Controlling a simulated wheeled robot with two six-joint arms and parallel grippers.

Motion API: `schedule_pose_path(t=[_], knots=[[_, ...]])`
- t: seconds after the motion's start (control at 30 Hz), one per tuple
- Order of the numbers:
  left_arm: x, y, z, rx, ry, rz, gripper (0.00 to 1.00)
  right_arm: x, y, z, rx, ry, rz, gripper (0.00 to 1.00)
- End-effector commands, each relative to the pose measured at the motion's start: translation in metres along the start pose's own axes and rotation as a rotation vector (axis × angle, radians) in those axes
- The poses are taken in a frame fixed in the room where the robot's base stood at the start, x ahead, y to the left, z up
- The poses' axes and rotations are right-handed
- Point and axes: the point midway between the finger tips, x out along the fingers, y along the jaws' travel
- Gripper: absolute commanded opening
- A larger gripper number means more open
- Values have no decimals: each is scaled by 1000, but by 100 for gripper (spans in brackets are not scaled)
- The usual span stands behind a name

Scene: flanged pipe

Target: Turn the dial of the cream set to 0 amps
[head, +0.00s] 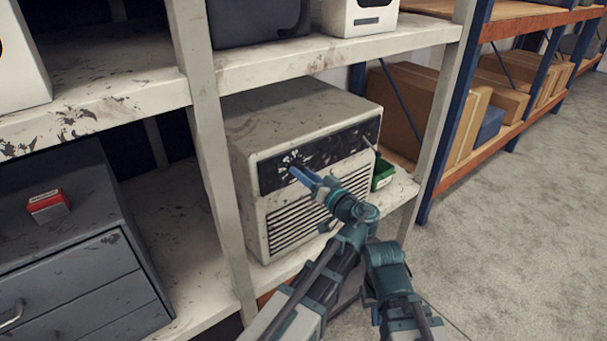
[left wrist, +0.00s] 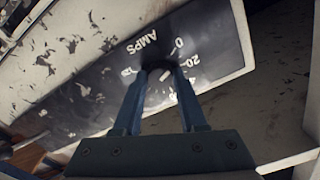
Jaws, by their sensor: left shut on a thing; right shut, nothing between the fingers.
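The cream set (head: 285,115) is a scuffed box with a black front panel (head: 330,150) and a slatted grille below. It stands on the pale shelf. My left gripper (head: 298,172) reaches up to the left part of this panel. In the left wrist view, its blue fingers (left wrist: 158,80) are shut on a dark dial (left wrist: 158,70), which they partly cover. White lettering "AMPS", a "0" and a "20" show around the dial. A short white line shows between the fingertips. I cannot read the dial's setting for certain. No right fingertips can be made out.
A grey drawer cabinet (head: 75,255) with a red box (head: 48,205) is further left. The floor at right is clear.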

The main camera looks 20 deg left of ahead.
Motion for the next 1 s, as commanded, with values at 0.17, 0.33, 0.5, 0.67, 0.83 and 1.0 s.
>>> schedule_pose_path(t=[0.17, 0.33, 0.5, 0.67, 0.83, 1.0], knots=[[-1, 0, 2, -94, -6, 1, 0, 1, 0, 0, 0, 0, 0, 0], [-1, 0, 2, -150, -6, 1, 0, 1, 0, 0, 0, 0, 0, 0], [-1, 0, 2, -178, -7, 1, 0, 1, 0, 0, 0, 0, 0, 0], [-1, 0, 2, -187, -7, 1, 0, 1, 0, 0, 0, 0, 0, 0], [-1, 0, 2, -187, -7, 1, 0, 1, 0, 0, 0, 0, 0, 0], [-1, 0, 2, -186, -6, 1, 50, 1, 0, 0, 0, 0, 0, 0]])
